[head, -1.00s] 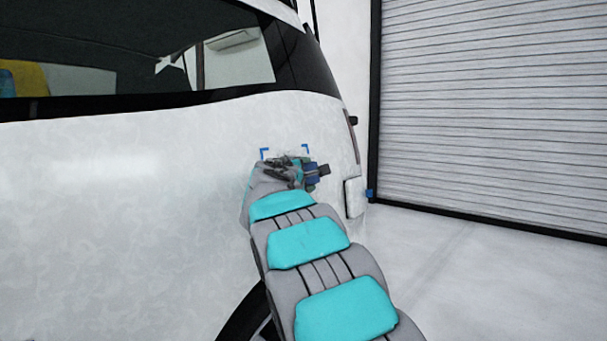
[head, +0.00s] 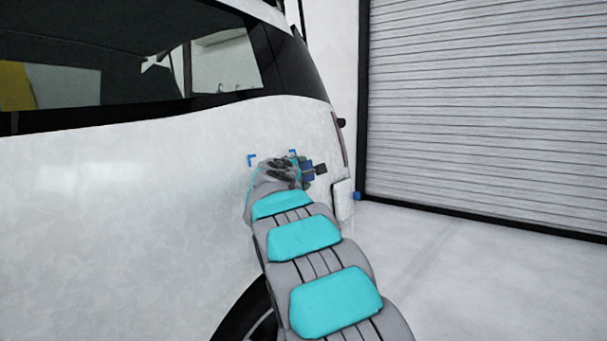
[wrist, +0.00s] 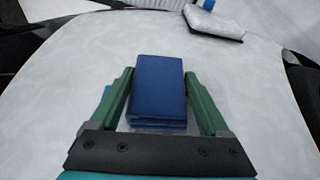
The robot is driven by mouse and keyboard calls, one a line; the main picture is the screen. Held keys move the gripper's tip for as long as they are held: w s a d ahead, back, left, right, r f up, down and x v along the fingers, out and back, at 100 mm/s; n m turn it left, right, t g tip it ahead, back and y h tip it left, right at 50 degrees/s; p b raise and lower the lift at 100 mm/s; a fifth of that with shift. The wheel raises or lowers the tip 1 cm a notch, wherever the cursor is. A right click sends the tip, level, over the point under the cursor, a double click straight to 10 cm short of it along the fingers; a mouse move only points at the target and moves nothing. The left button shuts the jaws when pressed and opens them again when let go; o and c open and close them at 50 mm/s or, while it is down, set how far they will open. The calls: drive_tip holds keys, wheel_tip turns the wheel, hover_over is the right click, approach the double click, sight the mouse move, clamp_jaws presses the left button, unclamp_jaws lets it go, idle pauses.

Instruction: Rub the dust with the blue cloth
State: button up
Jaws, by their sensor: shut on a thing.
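The blue cloth (wrist: 159,88) is a folded dark-blue block between the green fingers of my gripper (wrist: 160,100) in the wrist view. My gripper is shut on it, and the cloth lies over the white car panel, close to it; I cannot tell if they touch. In the head view my gripper (head: 296,172) is at the car's rear side panel (head: 110,190), with a bit of the blue cloth (head: 308,171) showing. Blue corner marks (head: 251,160) are on the panel around the gripper. The dust between them is mostly hidden by my arm; I cannot make it out.
The car's dark window (head: 130,75) is above and its rear wheel (head: 248,318) below. A white box-like piece (head: 342,200) with a blue tab (head: 357,196) is at the car's rear edge. Free floor (head: 430,260) lies right, before a roller door (head: 485,100).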

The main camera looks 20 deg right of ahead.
drive_tip(key=shift+s+a+r+b, duration=0.1)
drive_tip(key=shift+s+a+b, duration=0.15)
drive_tip(key=shift+s+a, duration=0.3)
drive_tip(key=shift+s+a+b, duration=0.2)
drive_tip(key=shift+s+a, duration=0.15)
drive_tip(key=shift+a, duration=0.4)
drive_tip(key=shift+s+a, duration=2.7)
drive_tip(key=shift+a, duration=0.8)
drive_tip(key=shift+w+d+r+p, duration=0.3)
drive_tip(key=shift+w+d+p, duration=0.25)
drive_tip(key=shift+w+d, duration=0.4)
drive_tip(key=shift+w+d+r+p, duration=0.25)
drive_tip(key=shift+w+d+p, duration=0.3)
drive_tip(key=shift+w+d, duration=0.4)
drive_tip(key=shift+w+d+r+p, duration=0.3)
drive_tip(key=shift+w+d+p, duration=0.35)
drive_tip(key=shift+d, duration=0.5)
drive_tip(key=shift+w+d+p, duration=0.45)
drive_tip(key=shift+w+d, duration=0.85)
drive_tip(key=shift+d, duration=0.25)
